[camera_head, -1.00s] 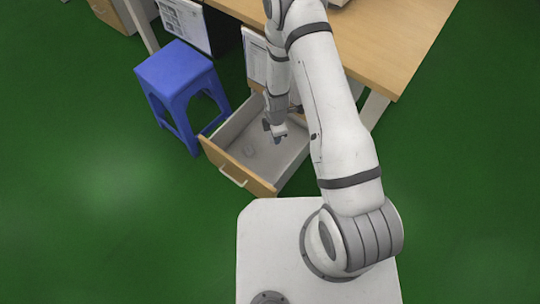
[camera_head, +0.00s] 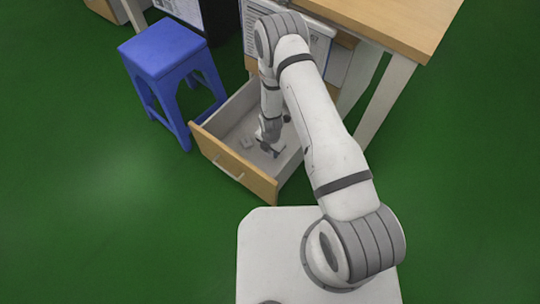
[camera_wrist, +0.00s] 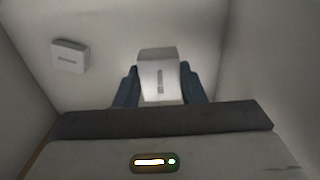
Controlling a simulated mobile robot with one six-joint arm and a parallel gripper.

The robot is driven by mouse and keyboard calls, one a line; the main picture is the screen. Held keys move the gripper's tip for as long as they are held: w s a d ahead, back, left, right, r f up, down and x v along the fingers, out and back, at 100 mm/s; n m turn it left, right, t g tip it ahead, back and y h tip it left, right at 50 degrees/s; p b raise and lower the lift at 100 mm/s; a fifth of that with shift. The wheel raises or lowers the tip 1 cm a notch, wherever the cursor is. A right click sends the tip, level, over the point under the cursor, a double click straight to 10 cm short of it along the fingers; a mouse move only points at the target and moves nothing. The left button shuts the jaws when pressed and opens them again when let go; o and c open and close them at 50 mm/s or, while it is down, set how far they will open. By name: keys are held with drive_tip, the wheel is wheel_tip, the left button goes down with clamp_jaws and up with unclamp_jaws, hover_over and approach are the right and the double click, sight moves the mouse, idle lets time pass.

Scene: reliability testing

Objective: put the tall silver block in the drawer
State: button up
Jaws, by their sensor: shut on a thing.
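The drawer (camera_head: 211,144) is pulled open, with a wooden front and light inner walls. My gripper (camera_head: 268,146) is down inside it, near the front. In the wrist view my gripper (camera_wrist: 160,88) is shut on the tall silver block (camera_wrist: 160,72), a pale block with a small dark mark, held between the two dark blue fingers. I cannot tell whether the block touches the drawer floor. In the head view the block is too small to make out clearly.
Another small pale block (camera_wrist: 70,56) lies on the drawer floor, left of the held block; it also shows in the head view (camera_head: 246,144). A blue stool (camera_head: 165,52) stands close left of the drawer. A wooden table (camera_head: 400,22) is behind at the right.

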sight(271, 157)
wheel_tip(271, 157, down, 6)
drive_tip(key=shift+b, duration=0.95)
drive_tip(key=shift+f, duration=0.1)
drive_tip(key=o, duration=1.1)
drive_tip(key=shift+c, duration=0.2)
wheel_tip(271, 157, up, 12)
drive_tip(key=p, duration=0.4)
